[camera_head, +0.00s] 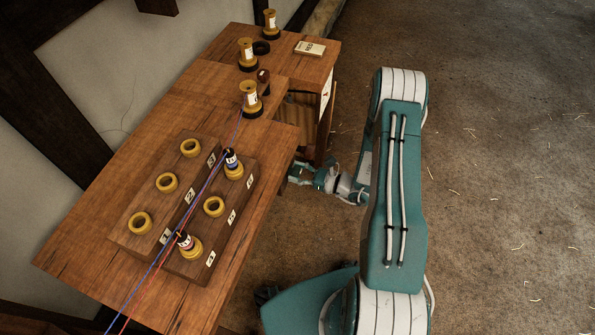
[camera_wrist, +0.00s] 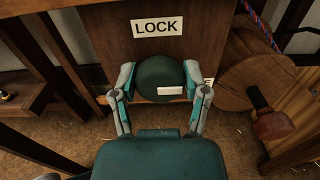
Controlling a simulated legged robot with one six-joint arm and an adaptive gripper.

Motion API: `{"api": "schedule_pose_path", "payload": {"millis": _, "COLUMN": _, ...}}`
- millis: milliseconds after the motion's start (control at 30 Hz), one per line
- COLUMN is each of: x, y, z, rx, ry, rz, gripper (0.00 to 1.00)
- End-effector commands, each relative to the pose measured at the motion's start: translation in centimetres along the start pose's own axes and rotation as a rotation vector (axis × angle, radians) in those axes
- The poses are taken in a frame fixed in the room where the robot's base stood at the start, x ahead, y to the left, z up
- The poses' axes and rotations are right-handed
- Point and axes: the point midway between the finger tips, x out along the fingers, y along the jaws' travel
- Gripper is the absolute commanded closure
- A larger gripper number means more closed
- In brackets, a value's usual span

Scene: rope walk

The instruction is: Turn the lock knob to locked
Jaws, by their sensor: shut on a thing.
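The lock knob (camera_wrist: 158,72) is a round dark green knob on a wooden panel in the wrist view. A white bar on its face lies roughly level, right of the knob's centre. A white "LOCK" label (camera_wrist: 158,24) is fixed above it. My gripper (camera_wrist: 160,84) is shut on the knob, with one finger on its left side and one on its right. A second white label, to the knob's right, is mostly hidden by the right finger. In the head view my gripper (camera_head: 302,174) is beside the bench's right edge, and the knob is hidden.
The wooden bench (camera_head: 110,225) carries two peg blocks with rings, labelled spools and red and blue strands. A card (camera_head: 310,48) lies at the far end. A round wooden disc with a handle (camera_wrist: 272,125) is close right of my gripper. Open floor (camera_head: 500,150) lies right.

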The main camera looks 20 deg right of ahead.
Motion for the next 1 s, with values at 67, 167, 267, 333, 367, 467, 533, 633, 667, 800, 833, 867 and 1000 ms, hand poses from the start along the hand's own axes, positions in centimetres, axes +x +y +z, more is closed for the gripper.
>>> {"api": "schedule_pose_path", "payload": {"millis": 67, "x": 0.06, "y": -0.2, "z": 0.01, "rx": -0.078, "ry": 0.002, "rz": -0.004, "gripper": 0.88}}
{"api": "schedule_pose_path", "payload": {"millis": 167, "x": 0.06, "y": -0.16, "z": 0.01, "rx": -0.173, "ry": 0.002, "rz": -0.004, "gripper": 0.88}}
{"api": "schedule_pose_path", "payload": {"millis": 267, "x": 0.06, "y": -0.13, "z": 0.0, "rx": -0.268, "ry": 0.002, "rz": -0.004, "gripper": 0.88}}
{"api": "schedule_pose_path", "payload": {"millis": 333, "x": 0.06, "y": -0.1, "z": 0.0, "rx": -0.335, "ry": 0.002, "rz": -0.004, "gripper": 0.88}}
{"api": "schedule_pose_path", "payload": {"millis": 367, "x": 0.06, "y": -0.09, "z": 0.0, "rx": -0.363, "ry": 0.002, "rz": -0.004, "gripper": 0.88}}
{"api": "schedule_pose_path", "payload": {"millis": 467, "x": 0.06, "y": -0.05, "z": -0.02, "rx": -0.458, "ry": 0.002, "rz": -0.004, "gripper": 0.89}}
{"api": "schedule_pose_path", "payload": {"millis": 533, "x": 0.06, "y": -0.03, "z": -0.03, "rx": -0.525, "ry": 0.002, "rz": -0.004, "gripper": 0.89}}
{"api": "schedule_pose_path", "payload": {"millis": 633, "x": 0.06, "y": 0.01, "z": -0.05, "rx": -0.62, "ry": 0.002, "rz": -0.003, "gripper": 0.89}}
{"api": "schedule_pose_path", "payload": {"millis": 667, "x": 0.06, "y": 0.02, "z": -0.06, "rx": -0.648, "ry": 0.002, "rz": -0.003, "gripper": 0.89}}
{"api": "schedule_pose_path", "payload": {"millis": 800, "x": 0.06, "y": 0.08, "z": -0.1, "rx": -0.781, "ry": 0.002, "rz": -0.003, "gripper": 0.89}}
{"api": "schedule_pose_path", "payload": {"millis": 833, "x": 0.06, "y": 0.09, "z": -0.11, "rx": -0.809, "ry": 0.002, "rz": -0.003, "gripper": 0.89}}
{"api": "schedule_pose_path", "payload": {"millis": 867, "x": 0.06, "y": 0.1, "z": -0.12, "rx": -0.838, "ry": 0.002, "rz": -0.003, "gripper": 0.89}}
{"api": "schedule_pose_path", "payload": {"millis": 1000, "x": 0.06, "y": 0.16, "z": -0.18, "rx": -0.97, "ry": 0.003, "rz": -0.002, "gripper": 0.89}}
